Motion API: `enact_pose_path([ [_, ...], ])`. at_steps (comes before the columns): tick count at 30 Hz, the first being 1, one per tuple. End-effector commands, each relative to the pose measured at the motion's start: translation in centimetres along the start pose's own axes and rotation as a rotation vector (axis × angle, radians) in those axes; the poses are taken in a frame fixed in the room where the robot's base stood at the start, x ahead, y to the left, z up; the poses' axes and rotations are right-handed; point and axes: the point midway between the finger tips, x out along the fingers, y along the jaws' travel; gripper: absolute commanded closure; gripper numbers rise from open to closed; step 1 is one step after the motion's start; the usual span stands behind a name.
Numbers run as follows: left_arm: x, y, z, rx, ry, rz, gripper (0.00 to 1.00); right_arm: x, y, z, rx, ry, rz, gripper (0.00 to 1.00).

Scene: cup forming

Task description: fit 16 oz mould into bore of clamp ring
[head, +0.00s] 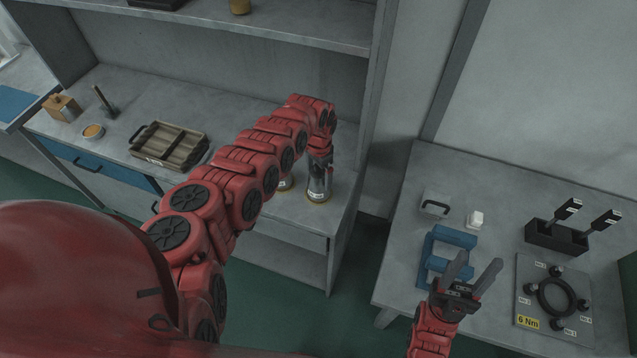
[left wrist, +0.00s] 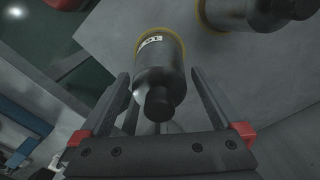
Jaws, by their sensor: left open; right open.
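Two dark metal moulds with yellowish base rims stand on the grey bench at centre. One mould (head: 318,188) is under my left gripper (head: 319,160); the other (head: 286,183) is mostly hidden behind my left arm. The second mould (left wrist: 255,10) shows at the top edge. The black clamp ring (head: 540,306) lies on a grey plate at right. My right gripper (head: 474,268) is open and empty, left of the plate.
On the right table are a blue bracket (head: 448,237), a small white block (head: 476,219) and a black holder (head: 556,238) with two upright tools. A wooden tray (head: 168,144) is on the left bench. A floor gap separates bench and table.

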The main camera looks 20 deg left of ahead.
Motion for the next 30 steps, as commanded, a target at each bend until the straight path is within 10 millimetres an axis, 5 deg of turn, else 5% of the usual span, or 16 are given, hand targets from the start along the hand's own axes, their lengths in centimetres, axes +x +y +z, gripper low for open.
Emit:
enact_pose_path([
  [2,0.00,0.00,0.00,0.000,0.000,0.000,0.07,-0.01,0.00,0.00,0.000,0.000,0.000,0.50],
  [17,-0.02,0.01,0.00,0.000,0.000,0.001,0.97,0.00,0.00,0.00,0.000,0.000,0.000,0.50],
  [30,-0.16,0.00,-0.10,0.000,0.001,0.000,1.00,-0.02,0.00,0.01,0.000,0.000,0.000,0.50],
])
